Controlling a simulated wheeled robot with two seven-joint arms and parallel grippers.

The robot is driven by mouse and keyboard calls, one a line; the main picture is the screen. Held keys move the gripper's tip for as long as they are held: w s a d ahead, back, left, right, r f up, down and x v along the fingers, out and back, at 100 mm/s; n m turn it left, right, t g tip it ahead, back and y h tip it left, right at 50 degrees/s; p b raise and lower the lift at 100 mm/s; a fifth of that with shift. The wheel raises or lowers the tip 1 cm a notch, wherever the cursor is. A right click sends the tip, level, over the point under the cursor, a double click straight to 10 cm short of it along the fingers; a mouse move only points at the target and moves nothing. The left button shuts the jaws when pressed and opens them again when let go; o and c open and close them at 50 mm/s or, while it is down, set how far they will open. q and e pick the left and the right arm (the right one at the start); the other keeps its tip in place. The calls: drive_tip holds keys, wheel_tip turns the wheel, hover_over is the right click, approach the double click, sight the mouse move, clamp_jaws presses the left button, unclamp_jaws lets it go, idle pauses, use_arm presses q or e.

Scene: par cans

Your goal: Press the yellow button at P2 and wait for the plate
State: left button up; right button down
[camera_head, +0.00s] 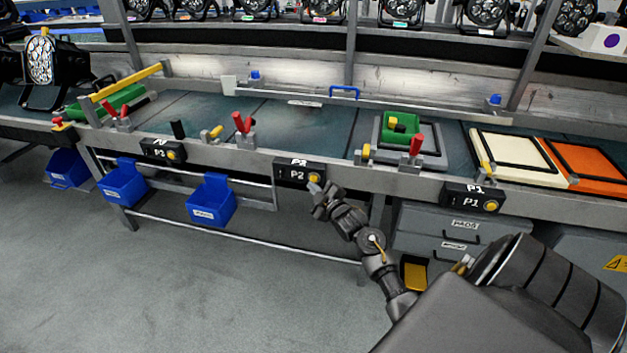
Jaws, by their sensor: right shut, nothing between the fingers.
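The P2 box (299,173) is a black box on the front rail of the line, with white P2 lettering. Its yellow button (314,179) is at the right end of its face. My right gripper (314,188) is shut and empty, with its tips just below the button. I cannot tell whether they touch it. My left gripper is not in view.
Similar button boxes sit at P1 (471,198) on the right and P3 (163,150) on the left. Blue bins (211,201) hang below. Cream (507,158) and orange (584,170) panels lie on the right. Floor at lower left is clear.

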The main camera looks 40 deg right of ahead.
drive_tip(key=shift+d, duration=0.1)
drive_tip(key=shift+w+d, duration=0.25)
